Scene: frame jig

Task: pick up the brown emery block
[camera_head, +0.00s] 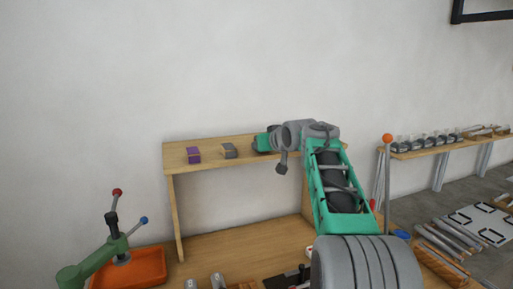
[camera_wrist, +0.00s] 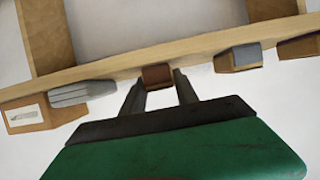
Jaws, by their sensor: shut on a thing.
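The brown emery block (camera_wrist: 157,77) is small and reddish-brown. In the wrist view it sits between the two dark fingers of my gripper (camera_wrist: 158,88), which is shut on it. The block overlaps the pale wooden shelf board (camera_wrist: 215,42), and I cannot tell whether it touches the board. In the head view the green hand of my gripper is over the shelf (camera_head: 205,143), right of a grey block (camera_head: 229,151). The fingers and brown block are hidden there.
A purple block (camera_head: 193,155) stands left of the grey one. In the wrist view, grey-faced blocks lie on both sides of my gripper (camera_wrist: 80,93) (camera_wrist: 240,57). An orange tray (camera_head: 130,268) and green lever press (camera_head: 100,262) stand lower left. The wall is close behind.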

